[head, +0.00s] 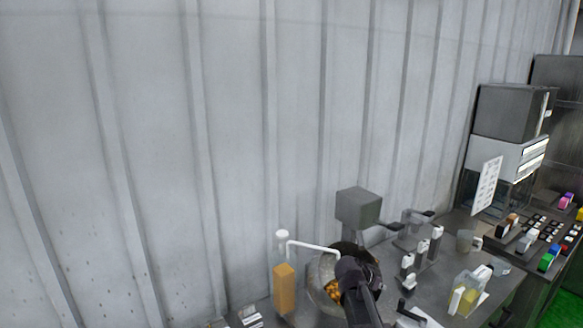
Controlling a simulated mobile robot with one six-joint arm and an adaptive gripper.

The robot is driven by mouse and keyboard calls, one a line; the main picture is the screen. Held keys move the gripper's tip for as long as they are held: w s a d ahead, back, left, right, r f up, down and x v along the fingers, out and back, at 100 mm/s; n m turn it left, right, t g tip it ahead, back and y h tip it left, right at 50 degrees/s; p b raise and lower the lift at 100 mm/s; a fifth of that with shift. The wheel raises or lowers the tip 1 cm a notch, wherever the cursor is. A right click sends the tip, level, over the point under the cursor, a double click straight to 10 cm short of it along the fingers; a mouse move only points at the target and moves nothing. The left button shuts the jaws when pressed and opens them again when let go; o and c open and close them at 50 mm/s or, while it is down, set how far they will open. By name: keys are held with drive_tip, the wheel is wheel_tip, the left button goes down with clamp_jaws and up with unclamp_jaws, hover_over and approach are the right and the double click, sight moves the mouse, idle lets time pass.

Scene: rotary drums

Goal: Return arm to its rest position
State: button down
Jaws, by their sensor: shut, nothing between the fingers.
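My gripper does not show clearly anywhere in the head view, and I cannot make out its fingers. A rotary drum (318,275) with a pale, see-through wall stands at the bottom centre, with orange-brown pieces (332,291) inside it. A dark cylindrical part (357,290) lies in front of the drum and runs down to the bottom edge. I cannot tell whether it belongs to the drum or to my arm.
An orange dispenser (285,288) with a white spout stands left of the drum. A grey box (358,207) is behind it. A yellow-filled clear container (467,297) and small white-topped fittings (421,250) stand right. A ribbed grey wall (230,130) closes off the back.

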drive_tip(key=s+a+f+n+g+y+b, duration=0.2)
drive_tip(key=s+a+f+n+y+b, duration=0.2)
drive_tip(key=s+f, duration=0.3)
drive_tip(key=s+a+f+n+g+y+b, duration=0.2)
drive_tip(key=s+a+f+n+y+b, duration=0.1)
drive_tip(key=s+f, duration=0.5)
drive_tip(key=s+a+n+y, duration=0.1)
drive_tip(key=s+a+n, duration=0.1)
drive_tip(key=s+a, duration=0.1)
drive_tip(key=shift+a+g+b, duration=0.15)
drive_tip(key=shift+g+b, duration=0.15)
drive_tip(key=shift+b, duration=0.1)
